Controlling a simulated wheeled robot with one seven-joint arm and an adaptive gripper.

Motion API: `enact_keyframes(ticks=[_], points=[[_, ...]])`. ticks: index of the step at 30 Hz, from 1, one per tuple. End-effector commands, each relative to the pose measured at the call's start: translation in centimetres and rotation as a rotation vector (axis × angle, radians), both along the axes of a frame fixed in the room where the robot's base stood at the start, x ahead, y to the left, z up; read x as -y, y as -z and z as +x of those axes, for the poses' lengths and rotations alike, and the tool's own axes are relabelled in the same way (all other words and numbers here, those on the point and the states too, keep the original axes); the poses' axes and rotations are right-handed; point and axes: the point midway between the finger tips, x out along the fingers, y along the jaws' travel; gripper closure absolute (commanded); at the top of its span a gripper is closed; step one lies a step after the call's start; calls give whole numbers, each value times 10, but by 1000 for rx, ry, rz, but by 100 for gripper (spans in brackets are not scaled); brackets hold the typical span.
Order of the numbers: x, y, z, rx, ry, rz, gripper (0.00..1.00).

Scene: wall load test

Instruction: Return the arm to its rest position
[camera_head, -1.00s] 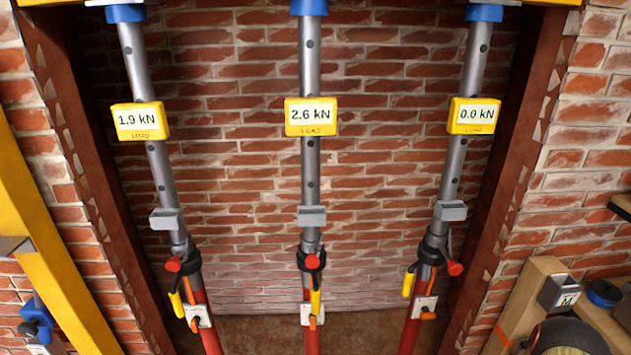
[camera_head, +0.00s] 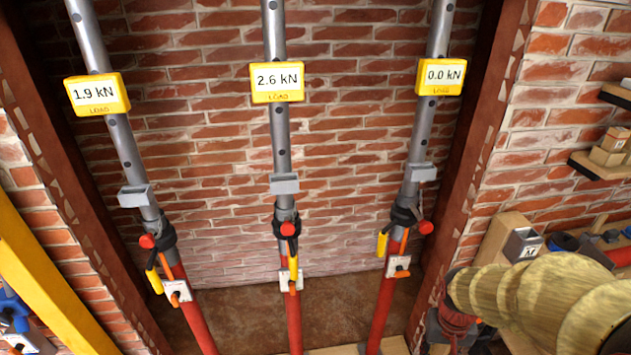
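A row of rounded, pale yellow segments fills the bottom right corner of the head view. They may be part of my arm, but I cannot be sure. No gripper fingers can be made out. Three steel props stand in the brick opening: the left prop (camera_head: 126,150), the middle prop (camera_head: 281,150) and the right prop (camera_head: 418,150). Their yellow load displays read 1.9 kN on the left (camera_head: 97,94), 2.6 kN in the middle (camera_head: 277,82) and 0.0 kN on the right (camera_head: 441,76). Nothing of mine visibly touches the props.
A yellow beam (camera_head: 45,285) slants along the lower left. Blue tools (camera_head: 14,308) sit at the left edge. Shelves (camera_head: 595,166) with small blocks are at the right, above a grey box marked M (camera_head: 522,244). Brown floor (camera_head: 240,305) shows between the props.

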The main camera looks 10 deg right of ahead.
Motion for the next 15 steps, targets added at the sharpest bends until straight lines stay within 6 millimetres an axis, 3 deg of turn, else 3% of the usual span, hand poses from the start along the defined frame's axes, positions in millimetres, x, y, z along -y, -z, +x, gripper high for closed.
enact_keyframes(ticks=[1, 7, 15], points=[[-15, -24, -6, 14, -33, 4, 68], [-68, -97, -35, 90, -136, 23, 68], [-116, -182, -42, 364, -265, -2, 68]])
